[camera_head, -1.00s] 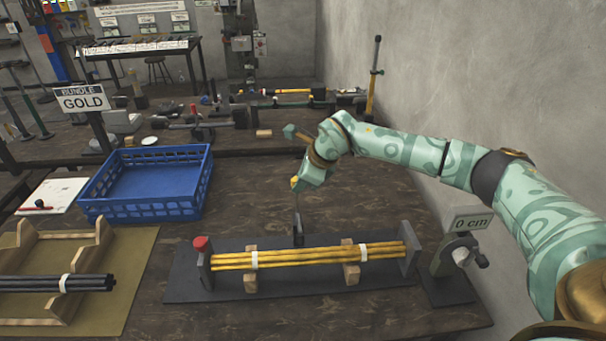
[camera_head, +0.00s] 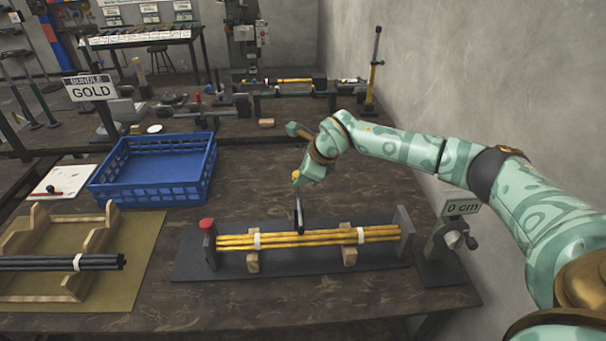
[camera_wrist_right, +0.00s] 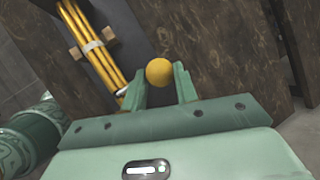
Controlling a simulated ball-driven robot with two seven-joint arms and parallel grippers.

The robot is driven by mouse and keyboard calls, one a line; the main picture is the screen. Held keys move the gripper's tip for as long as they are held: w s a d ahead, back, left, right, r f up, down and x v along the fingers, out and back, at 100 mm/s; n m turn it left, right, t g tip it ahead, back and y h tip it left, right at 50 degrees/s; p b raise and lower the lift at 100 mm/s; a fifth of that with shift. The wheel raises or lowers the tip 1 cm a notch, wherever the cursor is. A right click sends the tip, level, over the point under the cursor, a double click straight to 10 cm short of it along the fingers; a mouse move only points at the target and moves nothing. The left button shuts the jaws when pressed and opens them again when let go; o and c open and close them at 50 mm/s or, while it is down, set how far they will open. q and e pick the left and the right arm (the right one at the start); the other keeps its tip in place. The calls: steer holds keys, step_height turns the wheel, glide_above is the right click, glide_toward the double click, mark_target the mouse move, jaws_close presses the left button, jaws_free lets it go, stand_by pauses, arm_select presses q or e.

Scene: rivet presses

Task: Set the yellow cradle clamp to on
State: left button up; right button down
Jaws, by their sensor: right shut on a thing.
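A bundle of yellow rods (camera_head: 300,239) with white bands rests on wooden supports in a dark cradle base (camera_head: 190,258); it also shows in the right wrist view (camera_wrist_right: 95,45). A dark clamp lever (camera_head: 298,214) stands up behind the middle of the bundle and has a yellow ball knob (camera_wrist_right: 159,72). My right gripper (camera_head: 298,180) is shut on this knob, above the rods. In the wrist view the knob sits between the fingertips (camera_wrist_right: 160,82). The lever's foot is partly hidden by the rods. My left gripper is not in view.
A red knob (camera_head: 207,224) tops the cradle's left end post. A blue crate (camera_head: 155,185) and a wooden rack with black rods (camera_head: 62,262) are at the left. Bare table lies behind the cradle.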

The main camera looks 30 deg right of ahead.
steer(key=shift+s+a+f, duration=0.5)
steer(key=shift+f, duration=0.25)
steer(key=c, duration=1.4)
jaws_free()
steer(key=o, duration=0.3)
steer(key=shift+s+a+r, duration=0.1)
steer(key=shift+r, duration=0.05)
steer(key=shift+r, duration=0.1)
steer(key=v, duration=0.5)
steer(key=p+v, duration=0.1)
steer(key=v, duration=0.5)
steer(key=p+v, duration=0.1)
steer(key=v, duration=0.4)
steer(key=shift+w+d+r, duration=0.25)
steer(key=shift+d+r, duration=0.05)
